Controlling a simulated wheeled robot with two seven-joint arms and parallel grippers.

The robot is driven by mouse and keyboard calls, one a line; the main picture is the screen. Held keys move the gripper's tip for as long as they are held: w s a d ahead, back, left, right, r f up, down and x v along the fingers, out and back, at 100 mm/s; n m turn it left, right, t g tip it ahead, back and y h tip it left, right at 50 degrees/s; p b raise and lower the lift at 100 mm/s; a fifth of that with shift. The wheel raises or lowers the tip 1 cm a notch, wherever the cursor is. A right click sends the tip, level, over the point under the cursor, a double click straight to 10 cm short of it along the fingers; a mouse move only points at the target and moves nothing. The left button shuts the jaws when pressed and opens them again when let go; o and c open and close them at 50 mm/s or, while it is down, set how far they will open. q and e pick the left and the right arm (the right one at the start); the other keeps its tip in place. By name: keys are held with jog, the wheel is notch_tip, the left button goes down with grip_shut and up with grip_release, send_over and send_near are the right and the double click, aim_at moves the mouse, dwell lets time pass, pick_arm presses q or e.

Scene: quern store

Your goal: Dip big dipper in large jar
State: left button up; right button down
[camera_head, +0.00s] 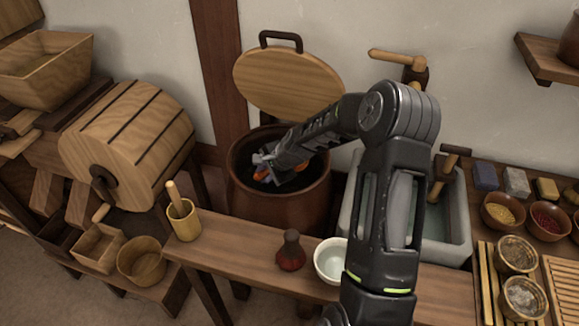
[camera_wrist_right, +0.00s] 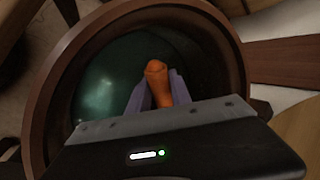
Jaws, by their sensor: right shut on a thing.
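The large jar (camera_head: 277,212) is a wide reddish-brown vessel behind the bench, open at the top, with dark greenish liquid inside. My right gripper (camera_head: 270,170) reaches down into its mouth. In the right wrist view, my right gripper (camera_wrist_right: 157,92) is shut on an orange handle, which I take to be the big dipper (camera_wrist_right: 156,73). Its lower part is hidden, so I cannot tell whether its cup is in the liquid. The jar's rim (camera_wrist_right: 58,60) rings the gripper in that view. My left gripper is not in view.
A round wooden lid (camera_head: 285,85) leans against the wall behind the jar. A yellow cup (camera_head: 184,224) with a stick, a dark red bottle (camera_head: 291,254) and a white bowl (camera_head: 328,262) stand on the bench. A stone sink (camera_head: 455,225) is right of the jar.

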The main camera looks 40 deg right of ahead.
jog(key=shift+r+p, duration=0.9)
jog(key=shift+r, duration=0.75)
jog(key=shift+r+h+p, duration=0.7)
jog(key=shift+r+p, duration=0.2)
jog(key=shift+p, duration=1.2)
jog(key=shift+r+n, duration=0.1)
jog(key=shift+n, duration=0.2)
notch_tip(320, 180, up, 6)
jog(key=p, duration=0.4)
jog(key=shift+r+p, duration=0.2)
jog(key=shift+p, duration=0.2)
dwell(1.3)
